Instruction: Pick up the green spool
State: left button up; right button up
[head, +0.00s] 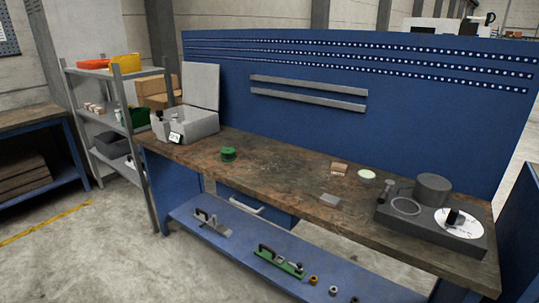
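A small green spool (229,154) stands upright on the brown workbench top (275,172), left of the middle, to the right of a grey box with a raised lid. Nothing touches it and its whole near side shows. Neither of my grippers is in the head view, so their state and place do not show.
The grey box (199,127) stands at the bench's left end, before a blue back panel (400,115). Small blocks (339,169) and a dark device (445,222) lie rightward. A lower blue shelf (240,246) holds tools. Metal shelving (97,120) stands left. Floor in front is clear.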

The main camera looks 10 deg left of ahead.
aim_at(228, 152)
jog(key=i+j+z, duration=0.1)
jog(key=z, duration=0.25)
jog(key=i+j+z, duration=0.1)
jog(key=j+z, duration=0.35)
jog(key=z, duration=0.25)
jog(key=i+j+z, duration=0.1)
jog(key=j+z, duration=0.15)
jog(key=j, duration=0.2)
jog(key=j+z, duration=0.3)
jog(key=j, duration=0.15)
jog(key=j+z, duration=0.15)
jog(key=j, duration=0.45)
jog(key=j+z, duration=0.15)
jog(key=j, duration=0.5)
jog(key=k+j+z, duration=0.15)
jog(key=j, duration=0.45)
jog(key=k+j, duration=0.1)
jog(key=j, duration=0.9)
jog(key=k+j, duration=0.15)
jog(key=j, duration=0.85)
jog(key=k+j, duration=0.15)
jog(key=j, duration=0.3)
jog(key=i+j+z, duration=0.05)
